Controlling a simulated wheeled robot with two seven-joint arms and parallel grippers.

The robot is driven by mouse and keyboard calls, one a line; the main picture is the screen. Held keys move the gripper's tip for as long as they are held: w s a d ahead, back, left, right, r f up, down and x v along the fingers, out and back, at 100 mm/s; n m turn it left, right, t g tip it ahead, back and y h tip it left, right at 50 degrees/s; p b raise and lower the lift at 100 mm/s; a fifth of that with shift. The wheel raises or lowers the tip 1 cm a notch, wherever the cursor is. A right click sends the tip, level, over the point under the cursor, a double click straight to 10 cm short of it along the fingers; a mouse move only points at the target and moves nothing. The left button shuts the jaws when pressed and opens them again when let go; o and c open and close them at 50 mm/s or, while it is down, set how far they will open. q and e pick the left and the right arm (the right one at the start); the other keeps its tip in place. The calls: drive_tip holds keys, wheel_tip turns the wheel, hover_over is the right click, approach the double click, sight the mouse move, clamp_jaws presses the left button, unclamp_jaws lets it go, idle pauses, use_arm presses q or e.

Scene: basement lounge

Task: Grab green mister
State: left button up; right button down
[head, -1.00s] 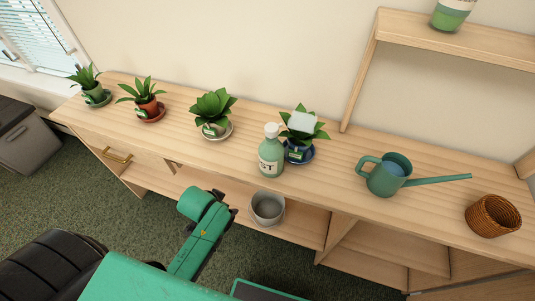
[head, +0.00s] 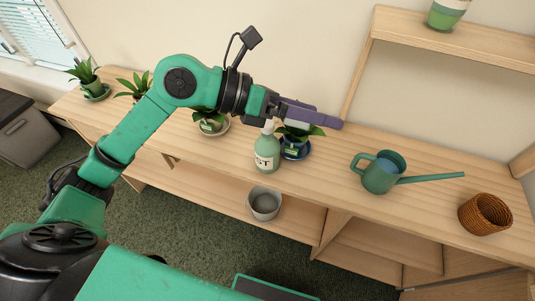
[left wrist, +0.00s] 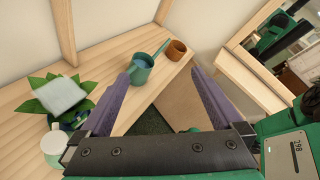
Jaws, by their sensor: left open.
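The green mister (head: 267,154) is a pale green bottle with a white top and a label partly reading "ST". In the left wrist view the open fingers (left wrist: 162,76) point past the mister, towards the watering can. A white top, likely the mister's (left wrist: 56,146), shows at lower left there, outside the fingers. My right gripper is not in view.
A green watering can (head: 382,174) and a wicker basket (head: 484,214) stand to the right on the sideboard (head: 335,188). Several potted plants line the left. A grey pot (head: 264,204) sits on the lower shelf.

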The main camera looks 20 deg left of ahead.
use_arm(q)
drive_tip(key=w+a+f+y, duration=0.2)
drive_tip(key=a+f+y, duration=0.3)
drive_tip(key=a, duration=0.1)
drive_tip(key=y, duration=0.4)
approach(272, 138)
drive_tip(key=p+x, duration=0.1)
drive_tip(key=x, duration=0.3)
drive_tip(key=a+p+x, duration=0.1)
drive_tip(key=p+x, duration=0.1)
drive_tip(key=x, duration=0.2)
drive_tip(key=p+x, duration=0.1)
drive_tip(key=x, duration=0.3)
drive_tip(key=shift+w+a+f+p, duration=0.1)
drive_tip(key=shift+w+f+p, duration=0.15)
drive_tip(key=shift+w+p, duration=0.15)
drive_tip(key=shift+w+f, duration=0.2)
drive_tip(key=shift+f, duration=0.1)
drive_tip(key=shift+r, duration=0.15)
clamp_jaws()
